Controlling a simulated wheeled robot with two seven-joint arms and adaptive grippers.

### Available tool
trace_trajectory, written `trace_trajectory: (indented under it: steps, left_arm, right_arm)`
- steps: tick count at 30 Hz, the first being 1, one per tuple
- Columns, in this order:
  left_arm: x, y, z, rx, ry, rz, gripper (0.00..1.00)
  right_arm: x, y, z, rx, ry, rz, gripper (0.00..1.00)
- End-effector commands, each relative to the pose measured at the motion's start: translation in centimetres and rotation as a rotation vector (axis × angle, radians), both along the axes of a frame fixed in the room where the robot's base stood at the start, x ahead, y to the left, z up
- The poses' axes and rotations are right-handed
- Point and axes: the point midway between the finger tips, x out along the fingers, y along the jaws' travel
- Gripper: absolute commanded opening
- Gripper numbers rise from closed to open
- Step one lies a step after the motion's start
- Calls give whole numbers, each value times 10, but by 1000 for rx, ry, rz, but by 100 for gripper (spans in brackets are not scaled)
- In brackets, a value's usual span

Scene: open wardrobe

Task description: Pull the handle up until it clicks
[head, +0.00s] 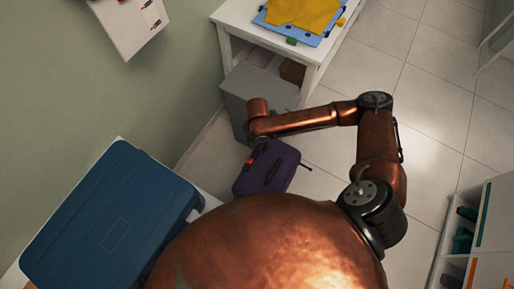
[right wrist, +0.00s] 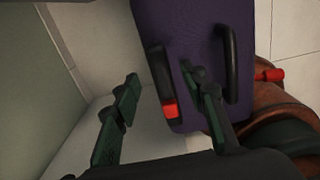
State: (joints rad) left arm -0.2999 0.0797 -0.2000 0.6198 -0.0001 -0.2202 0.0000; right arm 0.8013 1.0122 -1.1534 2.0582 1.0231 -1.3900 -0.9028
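A purple suitcase (head: 283,160) stands on the floor below the end of my right arm. It fills the upper middle of the right wrist view (right wrist: 197,30). A dark handle with a red part (right wrist: 170,110) is near its left edge, and a second, black curved handle (right wrist: 232,65) is on its right side. My right gripper (right wrist: 160,76) is open, one finger left of the red-marked handle and one to its right, over the suitcase. I cannot tell whether either finger touches it. In the head view the fingers are barely visible. My left gripper is not in view.
A grey bin (head: 262,90) stands just beyond the suitcase, beside a white table (head: 240,17). A blue box (head: 110,220) is at lower left along the wall. A white shelf unit (head: 496,235) is at lower right. Tiled floor is clear on the right.

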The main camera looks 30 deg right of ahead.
Motion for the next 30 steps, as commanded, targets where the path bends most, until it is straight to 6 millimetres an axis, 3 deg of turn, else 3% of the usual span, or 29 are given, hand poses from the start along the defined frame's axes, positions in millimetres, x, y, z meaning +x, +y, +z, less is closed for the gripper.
trace_trajectory:
  steps: [1, 6, 16, 30]
  left_arm:
    - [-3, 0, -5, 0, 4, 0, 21]
    - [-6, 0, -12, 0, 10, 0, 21]
    - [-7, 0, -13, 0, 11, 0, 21]
    - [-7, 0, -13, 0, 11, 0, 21]
  right_arm:
    - [-1, 0, -13, -1, 4, -1, 39]
    - [0, 0, -36, 0, 1, 0, 39]
    - [0, 0, -41, 0, -2, 0, 39]
    - [0, 0, -41, 0, -2, 0, 7]
